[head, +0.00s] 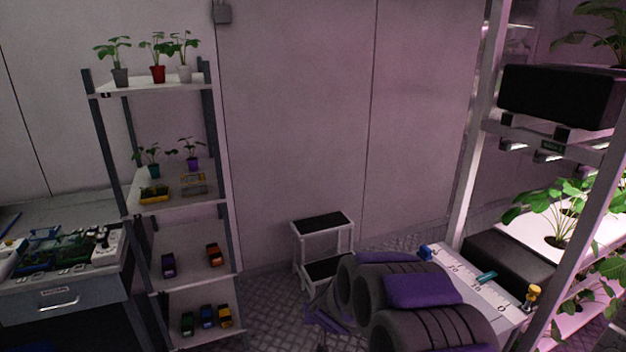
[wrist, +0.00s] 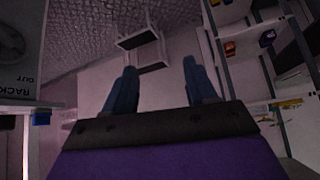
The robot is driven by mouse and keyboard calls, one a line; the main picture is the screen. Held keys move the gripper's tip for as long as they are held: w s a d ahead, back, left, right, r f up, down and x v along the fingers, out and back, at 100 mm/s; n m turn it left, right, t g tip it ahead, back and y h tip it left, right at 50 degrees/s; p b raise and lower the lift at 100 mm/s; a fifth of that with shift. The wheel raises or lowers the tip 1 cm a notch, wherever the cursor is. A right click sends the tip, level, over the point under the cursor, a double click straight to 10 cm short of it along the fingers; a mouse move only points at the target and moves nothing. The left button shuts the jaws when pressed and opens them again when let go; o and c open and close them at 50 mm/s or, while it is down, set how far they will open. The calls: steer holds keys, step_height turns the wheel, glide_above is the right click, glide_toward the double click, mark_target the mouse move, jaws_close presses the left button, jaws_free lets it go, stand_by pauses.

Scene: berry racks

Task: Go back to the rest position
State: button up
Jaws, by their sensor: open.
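My gripper (wrist: 160,77) shows in the wrist view with its two blue-grey fingers spread apart. Nothing is between the fingers; pale wall or panel lies behind them. In the head view my dark and purple arm is folded at the bottom, right of centre, in front of the step stool and beside the plant rack. The fingers cannot be made out clearly in the head view.
A step stool (head: 322,222) stands by the wall. A drawer bench (head: 70,295) is far left. A plant rack (head: 470,150) with a white ruler-marked board (head: 470,285) is right, close to my arm.

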steer(key=s+a+r+g+y, duration=0.1)
steer(key=s+r+g+y, duration=0.1)
steer(key=s+r, duration=0.55)
steer(key=s+d+r+g+h, duration=0.1)
steer(key=s+d, duration=0.3)
steer(key=s, duration=0.8)
steer(key=s+d+r+m+g+h, duration=0.1)
steer(key=s+d+r+g, duration=0.3)
steer(key=s, duration=0.9)
steer(key=s+d+r+g+h, duration=0.1)
steer(key=s+d, duration=0.4)
steer(key=s, duration=0.8)
steer(key=shift+s+d+r+g, duration=0.25)
steer(key=shift+d+r+g, duration=0.05)
steer(key=shift+r+g, duration=0.45)
